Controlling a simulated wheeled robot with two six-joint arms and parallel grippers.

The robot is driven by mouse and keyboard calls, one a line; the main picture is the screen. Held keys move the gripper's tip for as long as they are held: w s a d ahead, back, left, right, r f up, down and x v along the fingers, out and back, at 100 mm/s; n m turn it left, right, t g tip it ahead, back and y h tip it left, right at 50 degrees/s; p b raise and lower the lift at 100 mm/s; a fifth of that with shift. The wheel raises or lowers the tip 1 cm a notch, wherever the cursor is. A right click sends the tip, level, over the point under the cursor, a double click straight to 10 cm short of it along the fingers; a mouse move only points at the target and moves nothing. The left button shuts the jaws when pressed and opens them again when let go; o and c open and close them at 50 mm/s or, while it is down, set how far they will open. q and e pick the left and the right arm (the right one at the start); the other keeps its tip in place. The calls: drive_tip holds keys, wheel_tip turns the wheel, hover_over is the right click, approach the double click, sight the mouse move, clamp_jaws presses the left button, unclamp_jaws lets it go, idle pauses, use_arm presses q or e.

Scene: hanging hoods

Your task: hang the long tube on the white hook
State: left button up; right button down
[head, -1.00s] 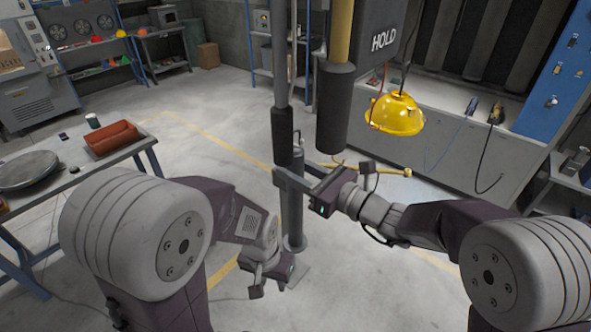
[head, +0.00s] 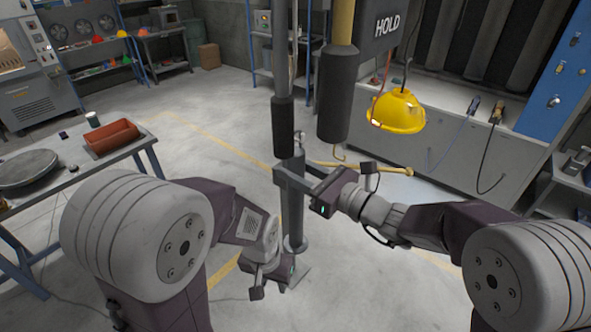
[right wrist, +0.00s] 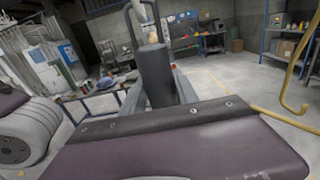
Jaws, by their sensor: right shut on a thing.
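The long tube (head: 294,215) is grey and upright. My right gripper (head: 291,178) is shut on its upper part, and the tube's flanged lower end is near my left gripper. A grey rod with a black sleeve (head: 283,125) hangs just above the tube. A small pale piece, apparently the white hook (head: 298,137), shows beside the sleeve's lower end. I cannot tell whether it touches the tube.
A yellow rod with a black sleeve (head: 333,95) and a gold hook (head: 340,156) hangs close on the right. A yellow hood (head: 396,112) hangs farther right. A table (head: 115,157) with a red tray stands left.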

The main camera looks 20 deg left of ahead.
drive_tip(key=shift+f+b, duration=0.4)
drive_tip(key=shift+b, duration=0.15)
drive_tip(key=c, duration=0.9)
unclamp_jaws()
drive_tip(key=shift+o, duration=0.2)
drive_tip(key=b+v, duration=0.4)
drive_tip(key=v, duration=0.5)
